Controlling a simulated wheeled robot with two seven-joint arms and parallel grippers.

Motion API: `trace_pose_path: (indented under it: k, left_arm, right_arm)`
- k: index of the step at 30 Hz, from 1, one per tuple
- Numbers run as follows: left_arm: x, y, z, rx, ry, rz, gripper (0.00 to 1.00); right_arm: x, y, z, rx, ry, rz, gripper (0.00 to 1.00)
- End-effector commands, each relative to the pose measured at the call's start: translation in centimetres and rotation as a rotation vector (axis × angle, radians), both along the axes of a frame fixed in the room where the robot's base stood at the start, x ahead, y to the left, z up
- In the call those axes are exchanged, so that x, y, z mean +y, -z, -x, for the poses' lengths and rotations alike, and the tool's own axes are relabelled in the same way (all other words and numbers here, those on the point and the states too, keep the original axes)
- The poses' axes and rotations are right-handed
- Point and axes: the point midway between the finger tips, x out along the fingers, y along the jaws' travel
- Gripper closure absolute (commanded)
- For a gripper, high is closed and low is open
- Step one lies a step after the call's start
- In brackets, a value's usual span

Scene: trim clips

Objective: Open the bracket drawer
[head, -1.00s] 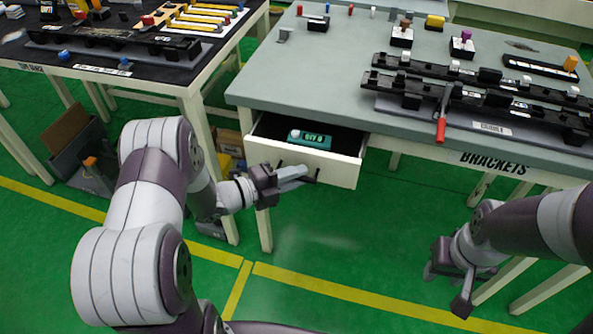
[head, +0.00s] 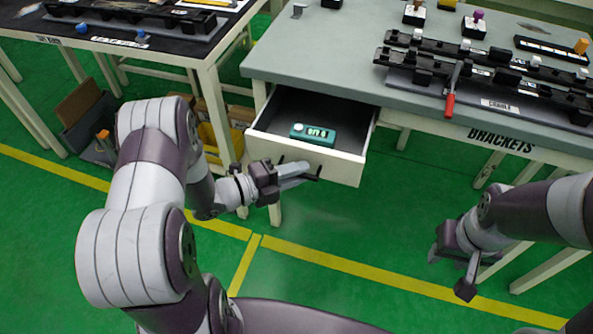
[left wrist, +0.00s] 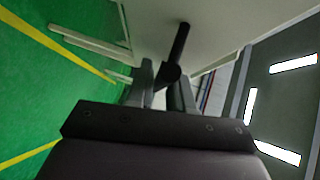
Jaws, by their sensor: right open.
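The bracket drawer (head: 308,157) has a white front and hangs pulled out under the grey table marked BRACKETS. Its inside shows, with a teal device with a small display (head: 313,134) in it. My left gripper (head: 300,175) is at the drawer front, its fingers on either side of the dark bar handle (head: 318,173). The left wrist view shows the fingers (left wrist: 162,85) closed about the black handle (left wrist: 181,42); the exact contact is partly hidden. My right gripper (head: 453,274) is open and empty, low over the floor at the right, away from the drawer.
The grey table top (head: 310,62) carries black trim rails, a red-handled clamp (head: 450,104) and small blocks. A dark-topped table (head: 180,48) stands at the left, with bins beneath. Green floor (head: 340,225) in front of the drawer is clear.

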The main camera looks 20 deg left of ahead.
Motion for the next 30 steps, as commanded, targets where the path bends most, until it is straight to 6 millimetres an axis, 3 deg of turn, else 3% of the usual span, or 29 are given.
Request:
trace_pose_path:
  k: [10,14,24,30]
  left_arm:
    - [0.1,0.0,0.0,0.0,-0.001,0.0,0.61]
    - [1.0,-0.2,0.7,-0.001,-0.004,0.0,0.61]
    - [6.9,-1.3,6.0,-0.001,-0.009,0.0,0.61]
    - [9.0,-1.7,8.2,-0.001,-0.003,0.0,0.61]
  right_arm:
    - [0.0,0.0,0.0,0.0,0.0,0.0,0.57]
    - [0.0,-0.1,0.0,0.0,0.0,0.0,0.57]
    - [0.0,-0.7,0.0,0.0,0.0,0.0,0.57]
    - [0.0,-0.8,0.0,0.0,0.0,0.0,0.57]
